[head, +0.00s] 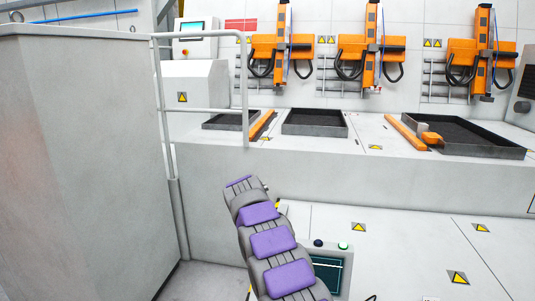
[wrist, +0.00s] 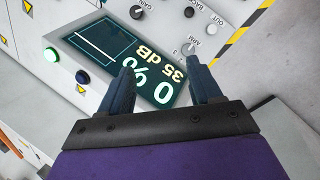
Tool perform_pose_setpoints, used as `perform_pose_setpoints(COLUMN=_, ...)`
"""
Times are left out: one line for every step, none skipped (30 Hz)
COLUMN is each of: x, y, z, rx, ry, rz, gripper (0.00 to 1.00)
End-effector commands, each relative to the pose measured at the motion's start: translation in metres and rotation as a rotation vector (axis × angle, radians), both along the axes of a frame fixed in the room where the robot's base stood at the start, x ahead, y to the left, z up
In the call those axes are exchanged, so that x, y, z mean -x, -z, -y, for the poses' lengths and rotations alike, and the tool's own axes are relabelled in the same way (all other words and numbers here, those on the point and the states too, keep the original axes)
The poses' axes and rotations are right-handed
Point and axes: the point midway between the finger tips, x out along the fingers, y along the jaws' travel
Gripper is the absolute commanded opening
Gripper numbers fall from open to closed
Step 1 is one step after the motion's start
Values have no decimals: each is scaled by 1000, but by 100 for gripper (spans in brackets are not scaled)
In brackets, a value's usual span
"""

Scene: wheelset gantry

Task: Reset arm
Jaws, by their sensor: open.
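My gripper (wrist: 159,72) is open and empty in the wrist view, its two dark blue fingers apart over the lower edge of a lit screen (wrist: 103,43). The screen reads 0% and 35 dB. A knob marked ARM (wrist: 188,48) sits just beyond the right fingertip; I cannot tell whether the finger touches the panel. In the head view my purple and grey arm rises from the bottom centre and the fingers cannot be made out. The screen (head: 329,273) shows there just right of my arm.
A green button (wrist: 51,54) and a blue button (wrist: 82,77) lie left of the screen. Another knob (wrist: 137,12) is above it. A grey cabinet (head: 75,160) and a white railing (head: 178,215) stand at left. Black trays (head: 314,131) and orange machines (head: 371,50) are behind.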

Motion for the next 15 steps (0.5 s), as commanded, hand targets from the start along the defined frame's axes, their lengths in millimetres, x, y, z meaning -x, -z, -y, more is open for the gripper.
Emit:
perform_pose_setpoints(x=9, y=-9, z=10, rx=1, ry=17, rz=-2, gripper=64)
perform_pose_setpoints(x=13, y=-14, z=15, rx=-1, ry=27, rz=-3, gripper=64)
perform_pose_setpoints(x=20, y=-21, z=22, rx=-2, ry=39, rz=-2, gripper=64)
perform_pose_setpoints(x=26, y=-25, z=27, rx=-4, ry=48, rz=-5, gripper=64)
perform_pose_setpoints(x=31, y=-28, z=31, rx=-6, ry=56, rz=-7, gripper=64)
perform_pose_setpoints(x=39, y=-35, z=37, rx=-10, ry=68, rz=-6, gripper=64)
perform_pose_setpoints(x=45, y=-38, z=42, rx=-12, ry=77, rz=-7, gripper=64)
perform_pose_setpoints(x=51, y=-41, z=47, rx=-14, ry=86, rz=-9, gripper=64)
perform_pose_setpoints(x=59, y=-47, z=53, rx=-19, ry=99, rz=-8, gripper=64)
perform_pose_setpoints(x=67, y=-50, z=58, rx=-21, ry=110, rz=-12, gripper=64)
perform_pose_setpoints(x=74, y=-52, z=62, rx=-24, ry=119, rz=-14, gripper=64)
perform_pose_setpoints(x=84, y=-57, z=67, rx=-30, ry=131, rz=-15, gripper=64)
perform_pose_setpoints(x=92, y=-60, z=71, rx=-33, ry=141, rz=-18, gripper=64)
perform_pose_setpoints(x=99, y=-62, z=75, rx=-37, ry=151, rz=-20, gripper=64)
perform_pose_setpoints(x=109, y=-66, z=81, rx=-44, ry=164, rz=-19, gripper=64)
